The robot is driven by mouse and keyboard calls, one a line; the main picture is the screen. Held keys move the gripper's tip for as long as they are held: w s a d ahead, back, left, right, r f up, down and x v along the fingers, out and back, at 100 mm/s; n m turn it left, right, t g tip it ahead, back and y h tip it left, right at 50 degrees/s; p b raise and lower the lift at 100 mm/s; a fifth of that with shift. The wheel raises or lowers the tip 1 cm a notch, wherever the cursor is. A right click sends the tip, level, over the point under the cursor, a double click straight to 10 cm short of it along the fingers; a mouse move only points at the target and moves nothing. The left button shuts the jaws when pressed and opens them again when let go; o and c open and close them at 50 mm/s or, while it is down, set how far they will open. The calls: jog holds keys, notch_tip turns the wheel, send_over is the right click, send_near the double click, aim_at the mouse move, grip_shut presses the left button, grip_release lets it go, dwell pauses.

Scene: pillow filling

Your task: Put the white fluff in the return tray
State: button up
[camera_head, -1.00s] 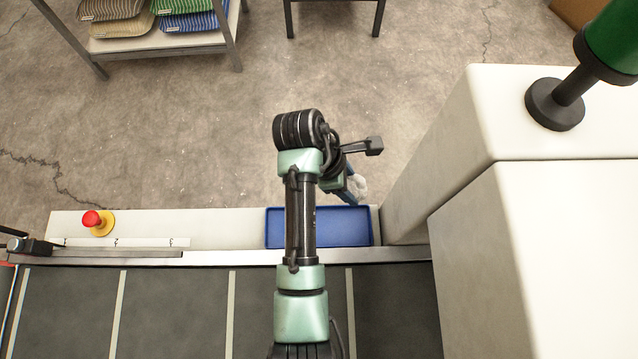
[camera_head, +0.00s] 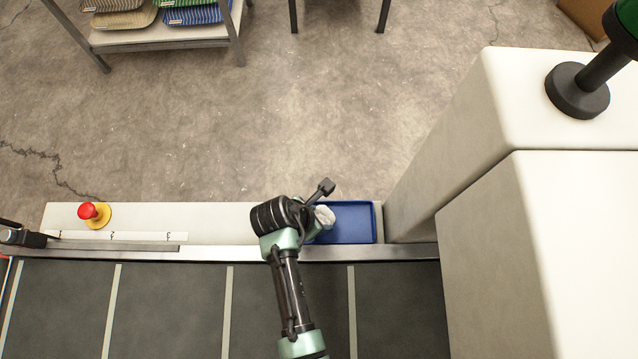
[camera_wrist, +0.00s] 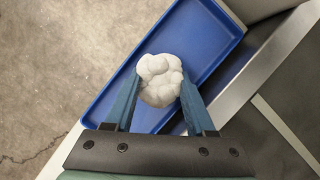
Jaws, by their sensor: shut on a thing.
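My gripper (camera_wrist: 160,95) is shut on the white fluff (camera_wrist: 159,78), a lumpy white clump held between its two blue fingers in the wrist view. In the head view the fluff (camera_head: 324,216) shows beside my wrist, at the left part of the blue return tray (camera_head: 352,222). The tray is shallow and rectangular, and its bare floor shows. In the wrist view the tray (camera_wrist: 185,42) lies behind and below the fluff. I cannot tell how high the fluff is above the tray floor. My fingers are mostly hidden in the head view.
The tray sits on a pale ledge (camera_head: 200,220) along the dark conveyor belt (camera_head: 170,310). A large white machine housing (camera_head: 480,150) rises just right of the tray. A red button (camera_head: 88,211) stands at the ledge's left. A shelf with striped pillows (camera_head: 190,14) is at the back left.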

jog(key=shift+f, duration=0.9)
jog(key=shift+f, duration=0.15)
jog(key=o, duration=1.3)
